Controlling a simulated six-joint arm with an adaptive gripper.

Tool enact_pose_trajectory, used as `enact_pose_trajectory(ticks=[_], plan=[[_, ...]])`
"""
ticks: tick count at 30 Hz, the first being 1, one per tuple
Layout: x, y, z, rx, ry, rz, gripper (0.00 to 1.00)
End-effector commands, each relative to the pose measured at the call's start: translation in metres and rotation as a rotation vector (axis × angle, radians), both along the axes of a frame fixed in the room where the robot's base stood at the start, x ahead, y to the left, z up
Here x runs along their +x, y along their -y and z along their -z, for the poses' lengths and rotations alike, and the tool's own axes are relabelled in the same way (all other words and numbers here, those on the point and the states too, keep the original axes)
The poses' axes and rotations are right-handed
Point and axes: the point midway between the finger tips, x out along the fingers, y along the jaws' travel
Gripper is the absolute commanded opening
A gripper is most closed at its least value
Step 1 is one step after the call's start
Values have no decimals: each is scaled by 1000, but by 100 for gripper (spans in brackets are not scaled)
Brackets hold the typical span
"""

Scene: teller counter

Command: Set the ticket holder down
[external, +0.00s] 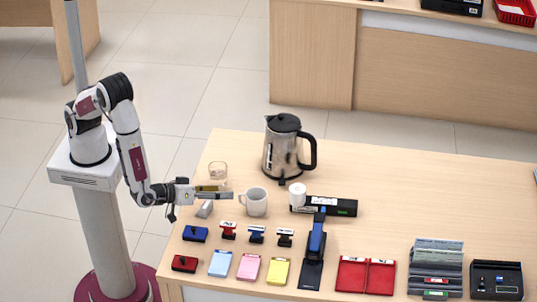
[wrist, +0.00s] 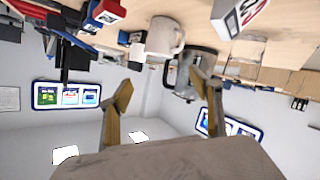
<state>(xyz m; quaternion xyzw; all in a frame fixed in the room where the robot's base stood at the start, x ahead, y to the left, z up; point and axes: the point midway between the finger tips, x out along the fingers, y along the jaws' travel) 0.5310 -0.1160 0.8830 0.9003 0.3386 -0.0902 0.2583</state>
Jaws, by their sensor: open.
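A small white block with red and black markings, which looks like the ticket holder (wrist: 232,18), shows at the top of the wrist view. In the external view it appears as a small pale wedge (external: 205,209) on the counter, just below my gripper (external: 222,192). My gripper is open, and nothing shows between its two fingers in the wrist view (wrist: 165,88). The block stands apart from the fingers, resting on the counter (external: 200,270). The external view is too small to read its face.
A white mug (external: 256,202) stands just right of my gripper, with a glass (external: 218,170) behind it and a kettle (external: 281,155) farther back. Ink pads (external: 195,234), stamps (external: 228,231) and coloured note pads (external: 249,267) fill the front. Free counter lies at the back right.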

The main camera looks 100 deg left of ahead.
Motion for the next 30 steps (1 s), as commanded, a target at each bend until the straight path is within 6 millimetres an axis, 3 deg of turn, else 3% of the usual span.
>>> enact_pose_trajectory(ticks=[6,15,22,30], plan=[[36,22,-26,-154,-42,61,64],[72,61,-34,-274,-157,277,64],[80,87,-26,-304,-282,467,64],[68,102,-11,-292,-465,679,64]])
